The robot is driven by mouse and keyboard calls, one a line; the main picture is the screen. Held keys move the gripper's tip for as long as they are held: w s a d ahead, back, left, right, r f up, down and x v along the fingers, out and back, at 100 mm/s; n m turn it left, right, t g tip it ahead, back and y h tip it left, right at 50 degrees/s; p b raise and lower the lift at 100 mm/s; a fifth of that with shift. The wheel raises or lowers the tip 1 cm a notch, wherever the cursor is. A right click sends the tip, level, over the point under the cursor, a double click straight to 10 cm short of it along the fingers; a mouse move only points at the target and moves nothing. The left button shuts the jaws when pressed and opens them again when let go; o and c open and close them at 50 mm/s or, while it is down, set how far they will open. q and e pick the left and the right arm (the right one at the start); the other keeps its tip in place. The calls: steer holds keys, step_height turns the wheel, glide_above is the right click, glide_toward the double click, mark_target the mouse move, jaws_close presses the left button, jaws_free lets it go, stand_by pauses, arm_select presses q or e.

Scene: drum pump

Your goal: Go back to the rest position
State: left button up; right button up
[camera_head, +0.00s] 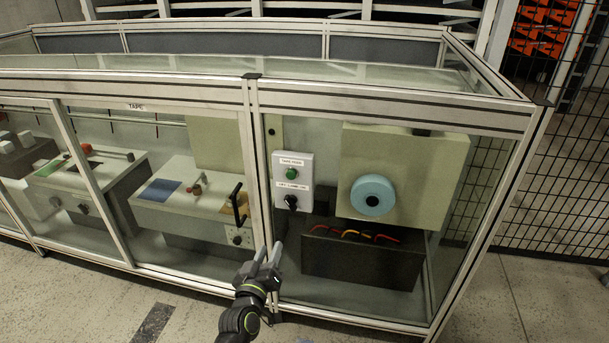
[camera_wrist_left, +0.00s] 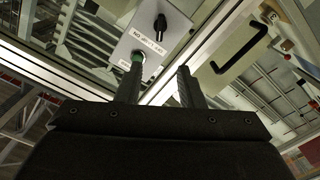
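My left gripper (camera_head: 270,252) is low in the middle of the head view, in front of the glazed cabinet's frame (camera_head: 262,180). Its two fingers stand apart with nothing visible between them. In the left wrist view the same gripper (camera_wrist_left: 157,85) shows two separated dark fingers. Beyond them is a grey control box (camera_head: 292,180) with a green button (camera_head: 292,173) and a black rotary switch (camera_head: 291,201). The box also shows in the wrist view (camera_wrist_left: 140,42), seen at a rolled angle.
A black door handle (camera_head: 236,205) is on the panel left of the post. Inside the cabinet are a blue disc (camera_head: 372,195) on a beige box and a dark bin (camera_head: 360,258) with red and yellow cables. A black mesh fence (camera_head: 560,190) stands at right. Floor in front is clear.

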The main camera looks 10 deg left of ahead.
arm_select(q)
steer(key=s+a+f+m+g, duration=0.1)
steer(key=s+a+f+g, duration=0.15)
steer(key=s+f, duration=0.55)
steer(key=s+a+f+m+g+p, duration=0.1)
steer(key=s+f+g, duration=0.3)
steer(key=f, duration=0.8)
steer(key=s+a+f+m+g, duration=0.1)
steer(key=s+a+f+g, duration=0.1)
steer(key=s+f, duration=0.7)
steer(key=s+a+f+g, duration=0.2)
steer(key=s+f, duration=0.2)
steer(key=s, duration=0.6)
steer(key=s+a+f+m+g+y+p, duration=0.1)
steer(key=s+f, duration=0.4)
steer(key=s, duration=0.5)
steer(key=s+a+f+m+g+y, duration=0.1)
steer(key=s+a+f+g, duration=0.2)
steer(key=s, duration=0.8)
step_height(320, 180, down, 2)
steer(key=shift+a+f+g, duration=0.1)
steer(key=shift+a+g, duration=0.15)
steer(key=shift+g, duration=0.9)
arm_select(e)
steer(key=shift+s+r, duration=0.2)
steer(key=shift+r, duration=0.4)
steer(key=shift+s+r, duration=0.2)
steer(key=shift+r, duration=0.4)
arm_select(q)
steer(key=shift+s, duration=0.1)
